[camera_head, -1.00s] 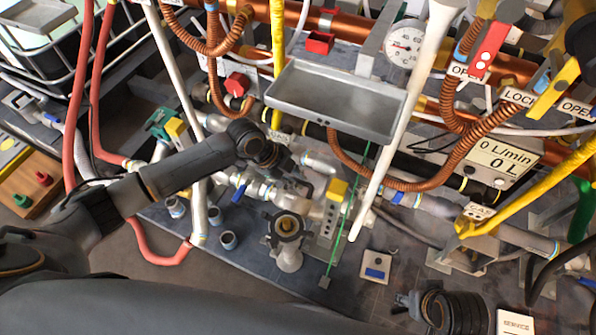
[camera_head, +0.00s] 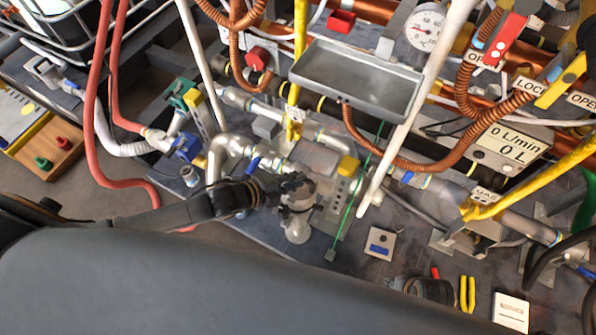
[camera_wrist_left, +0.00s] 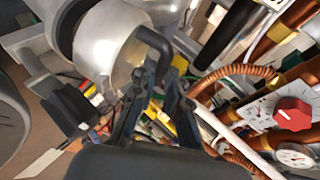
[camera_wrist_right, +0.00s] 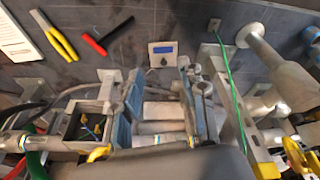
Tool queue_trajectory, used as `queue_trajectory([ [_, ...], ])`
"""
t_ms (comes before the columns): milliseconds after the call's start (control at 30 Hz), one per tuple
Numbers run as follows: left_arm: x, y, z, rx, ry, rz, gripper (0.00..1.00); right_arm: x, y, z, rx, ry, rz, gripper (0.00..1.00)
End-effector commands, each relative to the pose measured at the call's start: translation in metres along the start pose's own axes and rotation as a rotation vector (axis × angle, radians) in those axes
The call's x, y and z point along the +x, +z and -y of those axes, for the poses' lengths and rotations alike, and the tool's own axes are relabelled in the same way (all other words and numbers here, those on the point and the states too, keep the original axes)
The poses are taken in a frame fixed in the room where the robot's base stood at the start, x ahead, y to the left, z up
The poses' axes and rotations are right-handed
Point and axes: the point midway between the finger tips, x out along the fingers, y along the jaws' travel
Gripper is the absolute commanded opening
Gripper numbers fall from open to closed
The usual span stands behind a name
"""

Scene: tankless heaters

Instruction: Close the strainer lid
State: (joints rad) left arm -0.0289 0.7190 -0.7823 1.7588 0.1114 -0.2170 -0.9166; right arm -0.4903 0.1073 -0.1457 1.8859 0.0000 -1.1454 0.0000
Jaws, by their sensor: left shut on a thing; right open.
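The strainer (camera_head: 297,228) is a pale metal body standing near the front edge of the dark grey board, left of the green cable. My left gripper (camera_head: 292,187) is at its top and covers the mouth. In the left wrist view, the left gripper (camera_wrist_left: 152,84) is shut on a dark curved handle (camera_wrist_left: 156,46) beside a large silver round part (camera_wrist_left: 110,40). The handle appears to belong to the strainer lid. I cannot tell whether the lid is fully seated.
A grey tray (camera_head: 357,85), pressure gauge (camera_head: 425,27) and white pole (camera_head: 415,110) stand behind the strainer. A small panel with a blue display (camera_head: 380,243) lies to its right. Yellow (camera_head: 467,293) and red-handled tools and a white booklet (camera_head: 511,311) lie at lower right.

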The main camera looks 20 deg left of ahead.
Motion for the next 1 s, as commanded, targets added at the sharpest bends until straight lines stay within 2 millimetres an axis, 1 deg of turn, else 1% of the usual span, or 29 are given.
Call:
queue_trajectory([
  [33,-0.001,-0.002,-0.007,-0.004,0.010,0.001,0.00,0.003,0.002,0.000,0.000,-0.001,0.004,0.42],
  [200,-0.003,-0.002,-0.014,-0.004,0.013,0.002,0.00,0.013,0.007,0.001,-0.001,-0.001,0.010,0.42],
  [433,-0.003,-0.002,-0.018,-0.005,0.012,0.002,0.00,0.018,0.010,0.001,-0.002,-0.002,0.012,0.42],
  [767,-0.002,-0.001,-0.018,-0.005,0.013,0.003,0.00,0.019,0.011,0.001,-0.002,-0.002,0.013,0.42],
  [800,-0.002,-0.001,-0.019,-0.005,0.013,0.004,0.15,0.019,0.011,0.001,-0.002,-0.002,0.013,0.42],
  [867,-0.002,-0.001,-0.018,-0.004,0.013,0.004,0.28,0.019,0.011,0.002,-0.002,-0.002,0.013,0.42],
  [900,-0.003,-0.001,-0.018,-0.004,0.013,0.004,0.36,0.019,0.011,0.002,-0.002,-0.002,0.013,0.42],
  [1000,-0.003,-0.001,-0.017,-0.003,0.011,0.003,0.36,0.019,0.011,0.002,-0.002,-0.002,0.013,0.42],
])
